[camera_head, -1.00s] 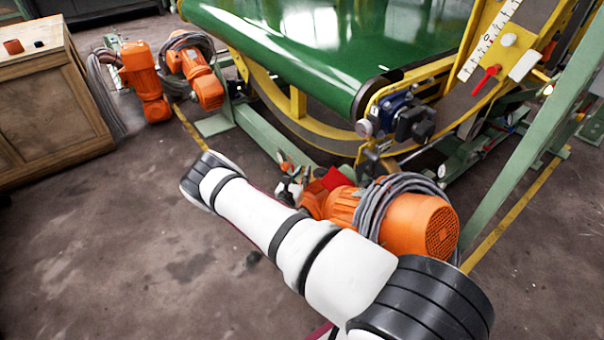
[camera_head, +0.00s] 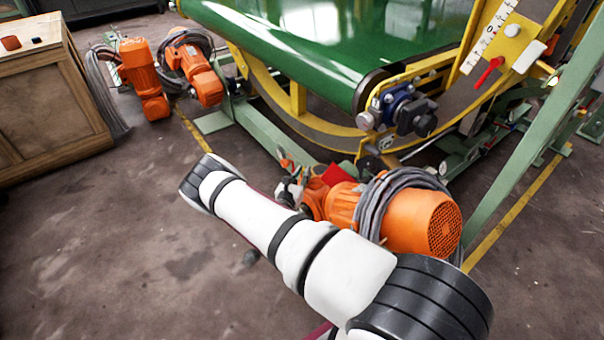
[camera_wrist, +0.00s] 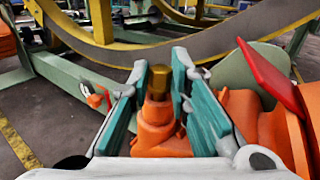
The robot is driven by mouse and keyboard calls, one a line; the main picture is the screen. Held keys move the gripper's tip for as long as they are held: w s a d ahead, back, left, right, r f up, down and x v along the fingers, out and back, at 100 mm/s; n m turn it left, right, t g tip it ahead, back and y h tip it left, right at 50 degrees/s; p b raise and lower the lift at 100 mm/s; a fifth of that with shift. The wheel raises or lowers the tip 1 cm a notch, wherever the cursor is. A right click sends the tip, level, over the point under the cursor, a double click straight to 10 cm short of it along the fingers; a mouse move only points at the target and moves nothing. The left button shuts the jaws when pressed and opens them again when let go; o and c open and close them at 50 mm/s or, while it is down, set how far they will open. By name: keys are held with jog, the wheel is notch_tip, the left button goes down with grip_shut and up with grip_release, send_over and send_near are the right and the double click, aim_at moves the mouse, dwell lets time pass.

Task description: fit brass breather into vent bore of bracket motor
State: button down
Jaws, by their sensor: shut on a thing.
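The bracket motor (camera_head: 410,215) is orange, with a grey cable coil, and lies on the floor by the conveyor frame in the head view. My gripper (camera_wrist: 161,75) has teal pads and is shut on the brass breather (camera_wrist: 160,80). The breather stands roughly upright between the fingertips, over an orange boss (camera_wrist: 157,118) of the motor in the wrist view. I cannot tell whether the breather touches the boss or sits in it, and the vent bore itself is hidden. In the head view my arm hides most of the gripper and the breather is not clear.
A red plate (camera_wrist: 268,80) stands close to the right of my gripper. The green conveyor (camera_head: 330,35) and its yellow ring frame (camera_head: 300,120) are behind. Two other orange motors (camera_head: 145,80) are at the back left, by a wooden cabinet (camera_head: 45,115).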

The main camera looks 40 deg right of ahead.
jog(key=shift+f+b, duration=0.45)
jog(key=shift+f, duration=0.2)
jog(key=c, duration=1.4)
grip_release()
jog(key=shift+s+a, duration=0.15)
jog(key=shift+a, duration=0.1)
jog(key=v, duration=1.1)
jog(key=shift+s+a, duration=0.15)
